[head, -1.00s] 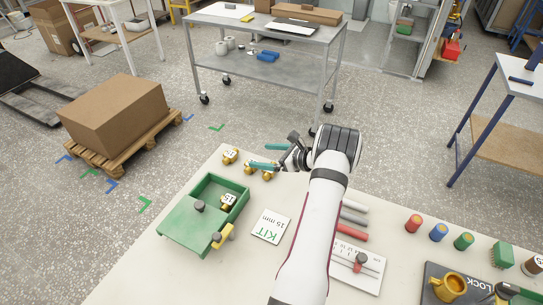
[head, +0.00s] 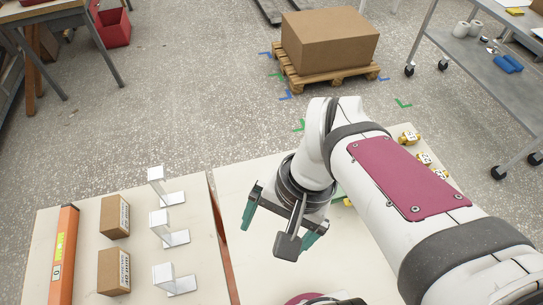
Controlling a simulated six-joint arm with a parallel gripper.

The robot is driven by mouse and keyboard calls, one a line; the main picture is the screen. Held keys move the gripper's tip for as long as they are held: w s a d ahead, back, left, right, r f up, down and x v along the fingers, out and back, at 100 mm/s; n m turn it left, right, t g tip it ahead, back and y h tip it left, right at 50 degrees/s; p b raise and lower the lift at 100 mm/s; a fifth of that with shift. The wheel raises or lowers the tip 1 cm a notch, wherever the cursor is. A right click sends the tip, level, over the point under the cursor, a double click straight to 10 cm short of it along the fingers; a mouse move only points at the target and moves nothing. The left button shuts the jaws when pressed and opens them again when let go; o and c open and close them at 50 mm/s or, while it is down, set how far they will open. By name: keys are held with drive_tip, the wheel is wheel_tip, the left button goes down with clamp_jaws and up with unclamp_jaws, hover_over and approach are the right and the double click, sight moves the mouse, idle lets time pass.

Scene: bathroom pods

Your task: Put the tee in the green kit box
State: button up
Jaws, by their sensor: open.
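Several brass fittings with white labels (head: 424,158) stand near the table's far edge, right of my arm in the head view. They are small, and I cannot tell which one is the tee. The green kit box is almost wholly hidden behind my arm; only a sliver of green (head: 337,197) shows beside my wrist, with a bit of yellow. My gripper (head: 277,232) has its teal fingers spread and looks empty. It is over the pale table left of the box, well away from the fittings.
A large carton (head: 328,42) sits on a pallet beyond.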

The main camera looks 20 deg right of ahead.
drive_tip(key=s+n, duration=0.1)
drive_tip(key=s+f+n+h, duration=0.1)
drive_tip(key=s, duration=0.1)
drive_tip(key=shift+s+d, duration=0.1)
drive_tip(key=shift+s, duration=0.1)
